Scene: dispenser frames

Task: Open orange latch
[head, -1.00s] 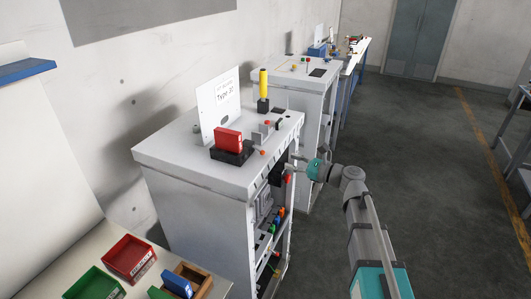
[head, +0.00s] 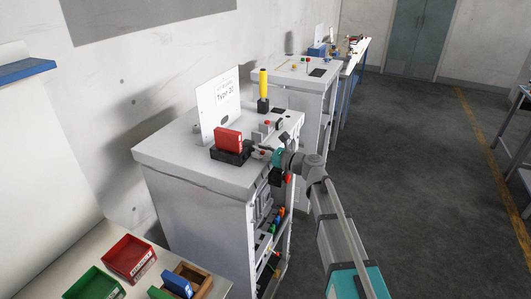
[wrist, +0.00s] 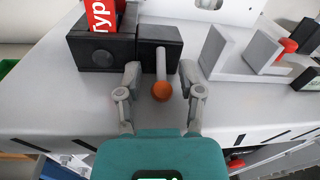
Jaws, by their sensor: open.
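The orange latch shows in the wrist view as an orange ball (wrist: 162,91) on the end of a light grey rod (wrist: 161,65). The rod points toward me from the black block (wrist: 150,45) on the cabinet top. My gripper (wrist: 161,80) is open, with one finger on each side of the rod and ball. Gaps show between the fingers and the rod. In the head view my gripper (head: 262,153) is at the right end of the black block (head: 231,154), and the ball is hard to make out there.
A red box (head: 228,140) sits in the black block. A white sign (head: 220,105) and a yellow post (head: 263,84) stand behind. Grey brackets with a red knob (wrist: 289,45) are close on the right. The cabinet's front edge is below my gripper.

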